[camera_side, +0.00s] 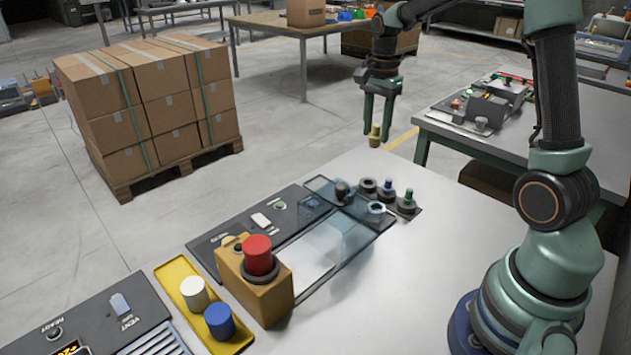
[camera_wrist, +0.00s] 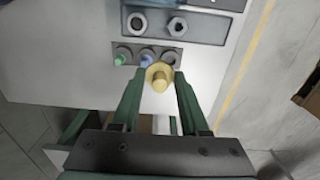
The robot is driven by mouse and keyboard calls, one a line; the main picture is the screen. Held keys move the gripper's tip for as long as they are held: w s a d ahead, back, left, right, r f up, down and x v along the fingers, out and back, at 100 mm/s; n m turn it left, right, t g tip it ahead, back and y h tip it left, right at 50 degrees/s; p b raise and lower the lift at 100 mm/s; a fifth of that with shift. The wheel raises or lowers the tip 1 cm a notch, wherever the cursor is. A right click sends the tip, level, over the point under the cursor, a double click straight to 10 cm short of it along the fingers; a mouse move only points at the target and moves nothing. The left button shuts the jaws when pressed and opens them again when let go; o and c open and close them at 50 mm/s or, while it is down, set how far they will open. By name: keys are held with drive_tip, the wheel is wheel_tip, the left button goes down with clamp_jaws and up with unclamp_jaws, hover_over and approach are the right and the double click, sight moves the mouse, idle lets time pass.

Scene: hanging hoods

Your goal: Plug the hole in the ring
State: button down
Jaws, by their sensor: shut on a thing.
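My gripper (camera_side: 378,112) is shut on a small yellow plug with a wider collar (camera_side: 374,135) and holds it in the air past the table's far edge. In the wrist view the plug (camera_wrist: 160,77) sits between the fingertips and overlaps the near edge of a peg strip. A pale ring with a dark hole (camera_side: 376,208) is on the dark panel; it also shows in the wrist view (camera_wrist: 136,22). A dark ring (camera_side: 367,185) is on the peg strip beside a blue peg (camera_side: 387,190) and a green peg (camera_side: 408,203). The plug is apart from both rings.
A dark knob (camera_side: 342,190) stands on the panel near the pale ring. A clear sheet (camera_side: 325,243) covers part of the table. A red button on a tan box (camera_side: 258,256) and a yellow tray (camera_side: 185,270) with white and blue cylinders are nearer.

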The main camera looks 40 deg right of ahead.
drive_tip(key=shift+s+a+f, duration=0.7)
drive_tip(key=shift+s+f, duration=0.2)
drive_tip(key=shift+f, duration=1.05)
drive_tip(key=shift+s+a+f, duration=0.75)
drive_tip(key=shift+s+f, duration=0.15)
drive_tip(key=shift+f, duration=1.05)
drive_tip(key=shift+s+a+f, duration=0.7)
drive_tip(key=shift+s+f, duration=0.2)
drive_tip(key=shift+f, duration=1.05)
drive_tip(key=shift+f, duration=1)
unclamp_jaws()
wheel_tip(320, 180, up, 7)
